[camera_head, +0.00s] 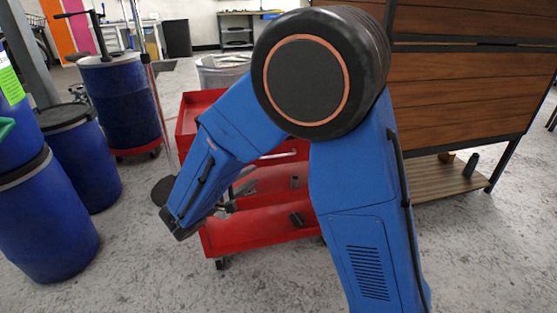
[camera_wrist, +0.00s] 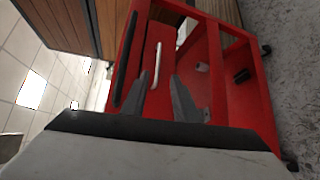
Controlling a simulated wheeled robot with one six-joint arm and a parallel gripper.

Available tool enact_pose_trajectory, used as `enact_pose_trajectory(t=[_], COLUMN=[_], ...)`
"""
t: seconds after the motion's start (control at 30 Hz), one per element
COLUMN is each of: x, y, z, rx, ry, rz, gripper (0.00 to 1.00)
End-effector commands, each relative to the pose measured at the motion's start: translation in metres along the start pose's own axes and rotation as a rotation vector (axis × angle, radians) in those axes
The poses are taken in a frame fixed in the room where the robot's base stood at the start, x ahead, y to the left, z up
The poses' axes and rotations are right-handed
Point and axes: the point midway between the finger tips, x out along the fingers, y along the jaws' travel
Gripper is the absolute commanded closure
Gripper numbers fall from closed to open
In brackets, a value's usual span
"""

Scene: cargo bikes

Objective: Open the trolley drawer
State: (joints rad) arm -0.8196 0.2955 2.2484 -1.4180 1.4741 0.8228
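The red trolley (camera_head: 262,222) stands behind my arm in the head view, partly hidden by it. In the wrist view the trolley (camera_wrist: 250,95) appears turned on its side. Its drawer (camera_wrist: 165,34) looks shut and carries a slim silver handle (camera_wrist: 157,65). My gripper (camera_wrist: 160,80) is open, with its two dark fingers pointing toward the drawer front. The handle lies between the fingertips in the picture; I cannot tell whether they reach around it or touch it. In the head view my gripper (camera_head: 235,192) is small and partly hidden beside the trolley.
Blue barrels (camera_head: 45,225) stand at the left. A large wooden-slatted unit (camera_head: 460,80) with a low shelf (camera_head: 440,180) stands at the right. Small dark items (camera_wrist: 242,75) lie on the trolley's lower shelves. Grey floor (camera_head: 130,270) is clear in front.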

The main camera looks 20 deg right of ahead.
Motion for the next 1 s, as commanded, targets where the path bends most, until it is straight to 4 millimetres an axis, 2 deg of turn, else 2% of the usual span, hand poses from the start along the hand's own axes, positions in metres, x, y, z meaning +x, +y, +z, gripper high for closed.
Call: enact_pose_trajectory(t=[0.13,0.27,1.0], x=[-0.005,0.003,0.120], y=[-0.002,-0.002,0.001], z=[-0.012,-0.012,-0.014], rx=[-0.004,-0.003,-0.003], ry=[0.024,0.023,0.020], rz=[0.027,0.027,0.026], gripper=[0.73,0.73,0.73])
